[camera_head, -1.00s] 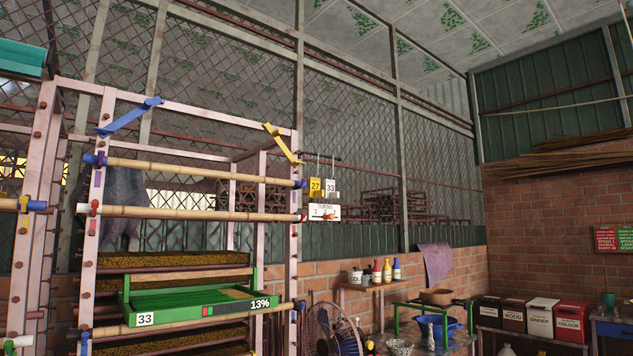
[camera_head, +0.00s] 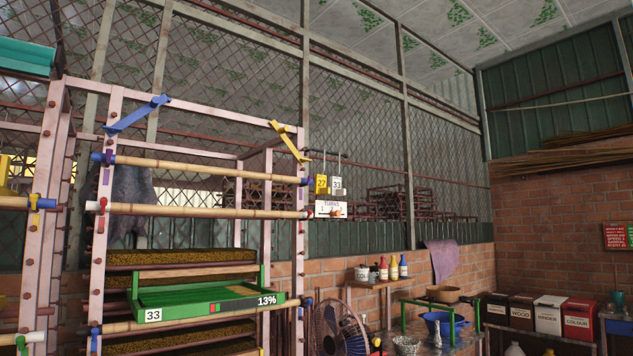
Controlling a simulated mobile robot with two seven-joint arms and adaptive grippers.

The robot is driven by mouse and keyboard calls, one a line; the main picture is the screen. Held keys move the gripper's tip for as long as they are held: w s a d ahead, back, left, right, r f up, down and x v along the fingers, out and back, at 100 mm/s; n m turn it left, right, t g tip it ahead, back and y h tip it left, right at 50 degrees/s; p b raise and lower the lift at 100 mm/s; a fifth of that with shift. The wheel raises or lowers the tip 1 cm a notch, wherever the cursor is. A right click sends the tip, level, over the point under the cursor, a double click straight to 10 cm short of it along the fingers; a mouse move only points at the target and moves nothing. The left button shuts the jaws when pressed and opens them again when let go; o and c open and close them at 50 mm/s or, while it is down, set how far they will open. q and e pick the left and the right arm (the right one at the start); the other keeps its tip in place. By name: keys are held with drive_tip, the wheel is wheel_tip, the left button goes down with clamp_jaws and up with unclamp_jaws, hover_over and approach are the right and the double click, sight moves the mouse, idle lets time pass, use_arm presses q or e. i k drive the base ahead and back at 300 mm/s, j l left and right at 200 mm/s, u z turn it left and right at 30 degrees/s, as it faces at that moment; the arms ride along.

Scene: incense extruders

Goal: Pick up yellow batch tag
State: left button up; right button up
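The yellow batch tag (camera_head: 321,184), marked 27, hangs beyond the right post of the pink rack. Neither of my grippers shows in the head view.
The pink rack (camera_head: 302,240) fills the left side, with bamboo poles (camera_head: 200,162) across its front. A green tray (camera_head: 200,299) marked 33 and 13% sits in it. A fan (camera_head: 345,330), a small bottle shelf (camera_head: 378,283) and labelled boxes (camera_head: 550,313) stand to the right.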

sight(319, 181)
drive_tip(key=i+l+u, duration=0.1)
drive_tip(key=u, duration=1.15)
drive_tip(key=i+l+u, duration=0.1)
drive_tip(key=l+u, duration=1.1)
drive_tip(key=k+l+u, duration=0.1)
drive_tip(key=l+u, duration=0.15)
drive_tip(key=l, duration=0.25)
drive_tip(key=k+l+u, duration=0.1)
drive_tip(key=l, duration=0.25)
drive_tip(key=k+l+u, duration=0.1)
drive_tip(key=l, duration=0.2)
drive_tip(key=k+l, duration=0.1)
drive_tip(key=l, duration=0.2)
drive_tip(key=k+l, duration=0.1)
drive_tip(key=l, duration=0.2)
drive_tip(key=k+l+u, duration=0.1)
drive_tip(key=l, duration=0.25)
drive_tip(key=k+l, duration=0.15)
drive_tip(key=l, duration=0.15)
